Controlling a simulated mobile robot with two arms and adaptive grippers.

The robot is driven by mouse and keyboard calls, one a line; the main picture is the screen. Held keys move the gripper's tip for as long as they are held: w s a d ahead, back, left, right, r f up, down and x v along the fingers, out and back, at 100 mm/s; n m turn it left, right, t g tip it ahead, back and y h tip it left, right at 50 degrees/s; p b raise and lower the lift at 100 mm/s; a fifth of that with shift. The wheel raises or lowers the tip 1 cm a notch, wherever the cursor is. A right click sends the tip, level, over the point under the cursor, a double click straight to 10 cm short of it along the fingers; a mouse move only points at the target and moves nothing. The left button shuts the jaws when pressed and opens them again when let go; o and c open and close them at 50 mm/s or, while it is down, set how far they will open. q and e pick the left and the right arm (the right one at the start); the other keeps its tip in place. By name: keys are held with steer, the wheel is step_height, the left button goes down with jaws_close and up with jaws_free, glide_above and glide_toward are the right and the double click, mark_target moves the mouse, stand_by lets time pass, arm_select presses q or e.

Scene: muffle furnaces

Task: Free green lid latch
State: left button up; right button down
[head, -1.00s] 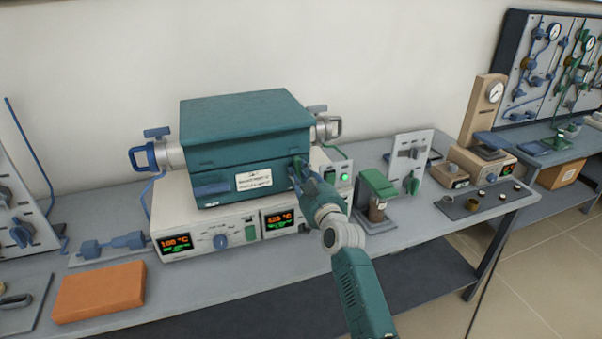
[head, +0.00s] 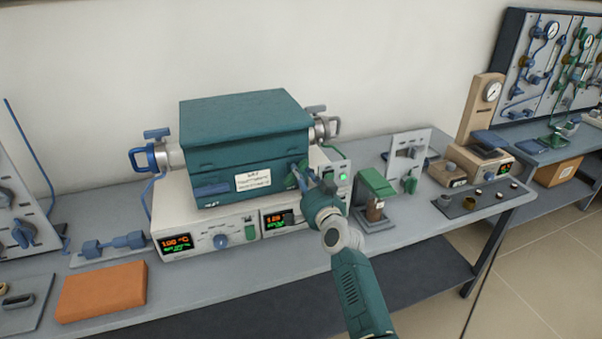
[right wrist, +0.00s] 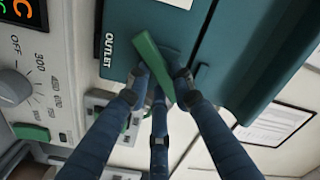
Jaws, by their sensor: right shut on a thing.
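The teal furnace box (head: 245,140) sits on a white control base, and its lid looks closed. The green lid latch (head: 293,181) is at the right of the box front, partly hidden by my fingers. In the right wrist view the green latch (right wrist: 150,58) is a long bar lying aslant beside the OUTLET marking. My right gripper (head: 302,175) is at the latch. In the right wrist view the right gripper (right wrist: 160,78) has its blue fingers closed around the bar. My left gripper is out of view.
The control base (head: 215,240) has displays and a knob below the box. A green-topped device (head: 376,184) stands just right of my right arm. An orange block (head: 102,291) lies at the front left. Metal end fittings stick out on both sides of the box.

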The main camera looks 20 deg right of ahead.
steer(key=m, duration=0.6)
steer(key=f+m, duration=0.1)
steer(key=m, duration=0.1)
steer(key=shift+m+p, duration=0.3)
steer(key=shift+m, duration=0.1)
stand_by(0.3)
steer(key=c, duration=1.5)
jaws_free()
steer(key=s, duration=1.2)
steer(key=shift+d, duration=0.15)
